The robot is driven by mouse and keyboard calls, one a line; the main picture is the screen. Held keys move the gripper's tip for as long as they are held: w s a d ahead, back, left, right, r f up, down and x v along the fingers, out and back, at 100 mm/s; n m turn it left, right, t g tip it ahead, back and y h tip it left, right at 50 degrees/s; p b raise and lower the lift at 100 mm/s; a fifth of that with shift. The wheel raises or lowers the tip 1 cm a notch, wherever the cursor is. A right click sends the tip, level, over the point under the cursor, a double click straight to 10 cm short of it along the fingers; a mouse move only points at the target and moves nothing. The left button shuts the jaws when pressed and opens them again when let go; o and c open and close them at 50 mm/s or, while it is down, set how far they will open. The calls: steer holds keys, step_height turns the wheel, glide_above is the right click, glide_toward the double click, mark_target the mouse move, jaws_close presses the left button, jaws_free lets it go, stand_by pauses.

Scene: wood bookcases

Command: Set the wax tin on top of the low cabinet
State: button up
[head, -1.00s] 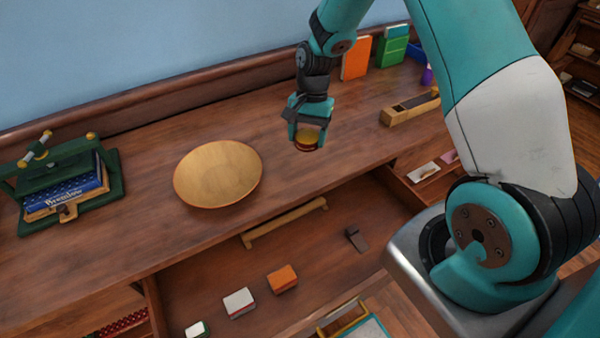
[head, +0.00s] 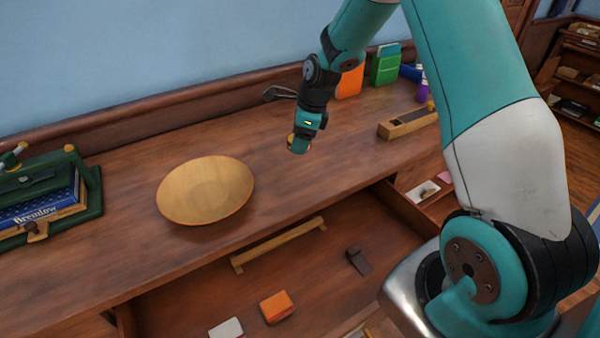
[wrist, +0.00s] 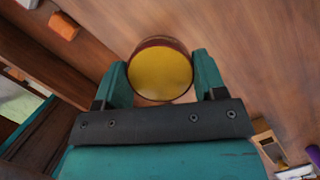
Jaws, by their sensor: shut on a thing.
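The wax tin (wrist: 160,72) is a round tin with a yellow face and a dark reddish rim, seen in the wrist view between the two teal fingers. My gripper (head: 298,146) is shut on it. In the head view the tin is mostly hidden by the gripper, and only a bit shows at the fingertips. The low cabinet (head: 130,245) has a long brown wooden top, and my gripper is over its middle, right of the bowl. I cannot tell whether the tin touches the top.
A wooden bowl (head: 206,190) stands left of my gripper. A green press with a blue book (head: 40,207) is at far left. A wooden box (head: 408,122) and upright books (head: 386,64) stand right. An open drawer (head: 200,295) holds small blocks. Bare top lies around the gripper.

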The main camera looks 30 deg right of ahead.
mark_target(297, 180)
step_height(297, 180, down, 12)
steer(key=shift+r+p, duration=0.25)
steer(key=shift+p, duration=0.2)
steer(key=o, duration=1)
steer(key=shift+f, duration=0.1)
steer(key=b+v, duration=0.2)
steer(key=v, duration=1)
steer(key=s+a+r+n, duration=0.5)
steer(key=a+r+n, duration=0.3)
steer(key=a+n, duration=0.1)
steer(key=s+a+r+n, duration=0.3)
steer(key=s+a+n, duration=0.1)
steer(key=s+n, duration=0.3)
steer(key=s+a+r+n+g+y, duration=0.1)
steer(key=s+a+r+n, duration=0.2)
steer(key=s+n, duration=0.5)
steer(key=s+a+r+n, duration=0.3)
steer(key=s+a+n, duration=0.2)
steer(key=s+n, duration=0.3)
steer(key=shift+s+a+r+g+y, duration=0.3)
steer(key=shift+r+g, duration=0.1)
